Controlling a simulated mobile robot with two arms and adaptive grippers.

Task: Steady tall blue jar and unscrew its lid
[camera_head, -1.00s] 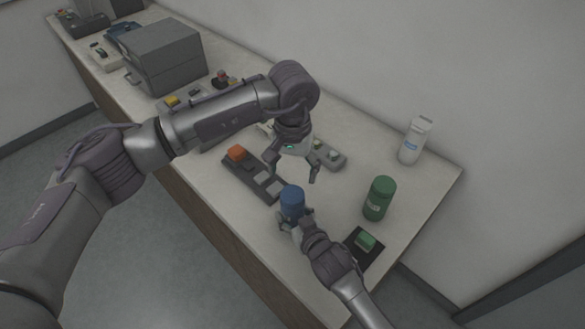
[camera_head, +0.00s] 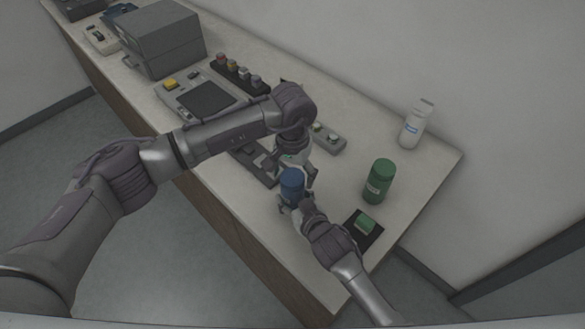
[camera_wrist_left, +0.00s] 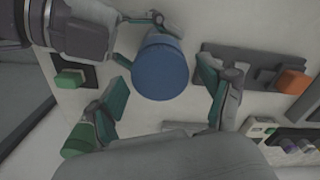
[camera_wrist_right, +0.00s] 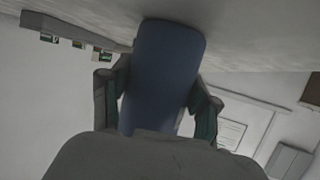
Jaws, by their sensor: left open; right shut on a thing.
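The tall blue jar (camera_head: 291,186) stands upright near the front edge of the bench. My right gripper (camera_head: 295,204) is shut around its lower body; the jar also fills the middle of the right wrist view (camera_wrist_right: 164,75) between the fingers. My left gripper (camera_head: 298,172) is close behind and above the jar, pointing down. In the left wrist view its open fingers (camera_wrist_left: 165,95) are spread wide, and the round blue lid (camera_wrist_left: 160,67) shows from above between and beyond them. The fingers look apart from the lid.
A green jar (camera_head: 378,181) and a white bottle (camera_head: 415,124) stand to the right. A green block (camera_head: 365,225) lies on a black pad at the right. A dark tray with an orange block (camera_wrist_left: 292,82) lies beside the blue jar. A grey machine (camera_head: 160,38) stands far left.

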